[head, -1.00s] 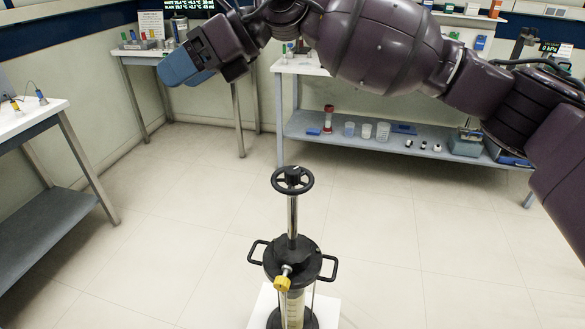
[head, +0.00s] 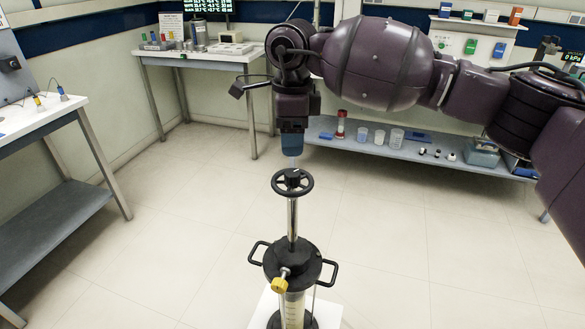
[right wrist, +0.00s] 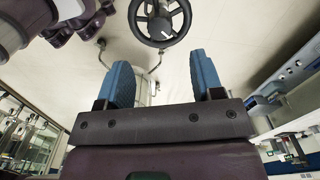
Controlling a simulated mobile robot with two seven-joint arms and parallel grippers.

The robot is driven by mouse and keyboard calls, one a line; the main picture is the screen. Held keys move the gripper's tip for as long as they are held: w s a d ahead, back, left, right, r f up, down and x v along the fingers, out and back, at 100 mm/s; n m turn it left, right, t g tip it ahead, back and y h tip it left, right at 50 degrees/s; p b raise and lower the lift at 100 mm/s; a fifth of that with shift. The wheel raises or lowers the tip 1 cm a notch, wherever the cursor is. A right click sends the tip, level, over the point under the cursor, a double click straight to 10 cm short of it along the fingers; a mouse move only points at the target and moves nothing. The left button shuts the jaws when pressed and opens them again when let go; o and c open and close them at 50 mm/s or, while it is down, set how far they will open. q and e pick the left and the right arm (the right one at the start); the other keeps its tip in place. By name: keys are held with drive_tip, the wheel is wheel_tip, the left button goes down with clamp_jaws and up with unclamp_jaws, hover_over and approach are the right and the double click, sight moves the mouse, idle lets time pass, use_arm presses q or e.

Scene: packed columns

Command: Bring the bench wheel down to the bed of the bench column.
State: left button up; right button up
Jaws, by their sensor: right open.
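The bench wheel (head: 292,181) is a black spoked handwheel on top of a bright upright rod. The rod enters the black lid of the bench column (head: 305,258), which has two side handles and a yellow knob. Pale material, apparently the bed (head: 293,312), shows low in the clear tube. My right gripper (head: 292,153) points down with blue fingers just above the wheel in the head view. In the right wrist view its fingers (right wrist: 162,70) are spread and empty, and the wheel (right wrist: 160,27) lies beyond the tips, apart from them. My left gripper is not in view.
The column stands on a white base (head: 260,309) with open floor around it. A white side table (head: 45,118) is at the left. A back bench (head: 190,58) holds instruments. A grey lower shelf (head: 365,146) behind carries beakers and small parts.

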sight(292, 172)
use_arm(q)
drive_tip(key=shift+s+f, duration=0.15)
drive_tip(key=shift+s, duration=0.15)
use_arm(e)
wheel_tip(292, 172, down, 8)
drive_tip(key=shift+r, duration=0.1)
drive_tip(key=shift+c, duration=0.2)
drive_tip(key=c, duration=0.9)
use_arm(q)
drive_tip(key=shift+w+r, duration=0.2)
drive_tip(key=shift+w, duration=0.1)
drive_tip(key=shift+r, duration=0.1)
use_arm(e)
drive_tip(key=shift+r+m+p, duration=0.15)
drive_tip(key=shift+m+p, duration=0.35)
drive_tip(key=shift+m, duration=0.6)
drive_tip(key=m+p, duration=0.1)
drive_tip(key=m, duration=0.2)
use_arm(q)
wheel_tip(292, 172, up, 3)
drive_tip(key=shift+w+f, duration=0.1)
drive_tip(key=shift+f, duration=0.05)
use_arm(e)
drive_tip(key=shift+m, duration=0.5)
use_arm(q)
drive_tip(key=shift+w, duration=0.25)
